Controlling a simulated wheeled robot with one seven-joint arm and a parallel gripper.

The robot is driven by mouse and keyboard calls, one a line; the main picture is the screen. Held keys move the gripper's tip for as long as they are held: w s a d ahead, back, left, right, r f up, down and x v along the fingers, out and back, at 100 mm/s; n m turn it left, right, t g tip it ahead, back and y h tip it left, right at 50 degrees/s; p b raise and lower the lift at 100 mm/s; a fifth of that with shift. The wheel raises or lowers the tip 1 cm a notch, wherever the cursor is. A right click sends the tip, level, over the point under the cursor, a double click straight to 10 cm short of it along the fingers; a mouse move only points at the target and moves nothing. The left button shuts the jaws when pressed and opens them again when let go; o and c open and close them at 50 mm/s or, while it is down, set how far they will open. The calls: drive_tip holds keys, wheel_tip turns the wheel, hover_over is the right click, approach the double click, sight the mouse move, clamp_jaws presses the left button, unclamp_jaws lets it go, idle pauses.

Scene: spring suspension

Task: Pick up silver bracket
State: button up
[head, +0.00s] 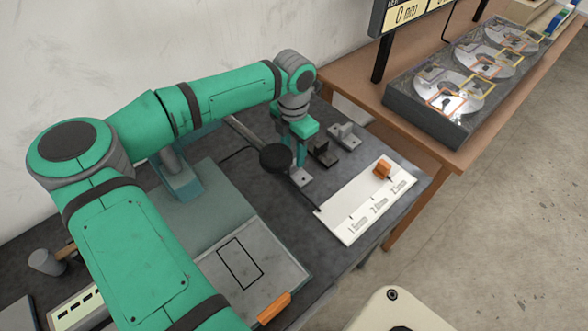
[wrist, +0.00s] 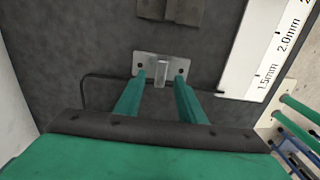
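A silver bracket (wrist: 151,59), a flat plate with two holes and an upright tab in the middle, lies on the dark mat in the wrist view. In the head view it shows at the foot of my gripper (head: 301,166), as a small light plate (head: 304,178). In the wrist view my gripper (wrist: 159,77) is open, its two green fingers reaching to the near edge of the bracket, one on each side of the tab with gaps. Whether the fingertips touch the plate I cannot tell.
A dark bracket (head: 322,151) and a grey bracket (head: 345,134) stand just beyond. A white gauge strip (head: 352,213) with an orange block (head: 382,169) lies to the right. A round black knob (head: 276,157) is close on the left. A display (head: 401,14) stands behind.

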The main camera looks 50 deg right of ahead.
sight(294, 168)
drive_tip(key=shift+s+d+f, duration=0.1)
drive_tip(key=shift+f, duration=2.25)
clamp_jaws()
drive_tip(key=shift+r, duration=0.2)
